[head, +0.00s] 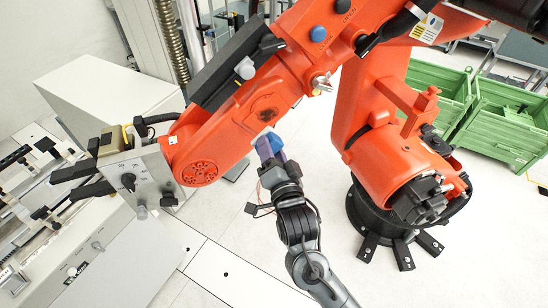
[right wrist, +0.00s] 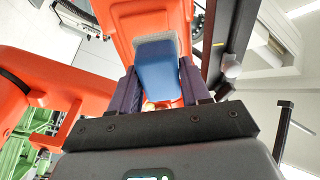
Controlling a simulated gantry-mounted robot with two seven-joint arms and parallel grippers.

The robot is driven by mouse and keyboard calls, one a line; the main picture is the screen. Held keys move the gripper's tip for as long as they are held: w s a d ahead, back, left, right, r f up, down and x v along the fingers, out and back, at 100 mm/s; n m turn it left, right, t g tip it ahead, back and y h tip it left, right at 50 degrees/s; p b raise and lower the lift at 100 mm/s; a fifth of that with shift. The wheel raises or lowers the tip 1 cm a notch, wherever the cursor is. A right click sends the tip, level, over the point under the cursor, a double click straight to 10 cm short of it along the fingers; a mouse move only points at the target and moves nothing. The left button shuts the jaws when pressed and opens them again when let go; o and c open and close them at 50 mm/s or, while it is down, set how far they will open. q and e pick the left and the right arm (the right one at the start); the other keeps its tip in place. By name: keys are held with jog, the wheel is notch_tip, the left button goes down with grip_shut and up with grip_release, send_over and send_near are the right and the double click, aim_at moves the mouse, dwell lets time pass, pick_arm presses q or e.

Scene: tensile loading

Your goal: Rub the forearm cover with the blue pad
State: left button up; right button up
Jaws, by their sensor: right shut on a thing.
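The forearm cover (head: 235,125) is the orange casing of the big robot arm, sloping across the middle of the head view. My right gripper (head: 272,165) comes up from below and is shut on the blue pad (head: 266,155) at the cover's lower side. In the right wrist view, the blue pad (right wrist: 158,75) sits between the two dark fingers, with a pale grey layer at its far end. That end faces the orange forearm cover (right wrist: 148,20) and looks very close to it. I cannot tell if they touch. My left gripper is out of view.
The orange robot's round black base (head: 400,205) stands right of my arm. Green crates (head: 500,125) are at the right. A white machine (head: 110,260) fills the lower left. Floor between is clear.

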jog(key=shift+a+b+x, duration=0.25)
jog(key=shift+b+x, duration=0.55)
jog(key=shift+x, duration=1.05)
jog(key=shift+w+a+f+b, duration=0.1)
jog(key=shift+w+a+b, duration=0.1)
jog(key=shift+w, duration=0.25)
jog(key=shift+w+a+f+b, duration=0.1)
jog(key=shift+w+a+b, duration=0.05)
jog(key=shift+w, duration=0.35)
jog(key=shift+w, duration=0.15)
jog(key=shift+x, duration=0.85)
jog(key=shift+a, duration=0.1)
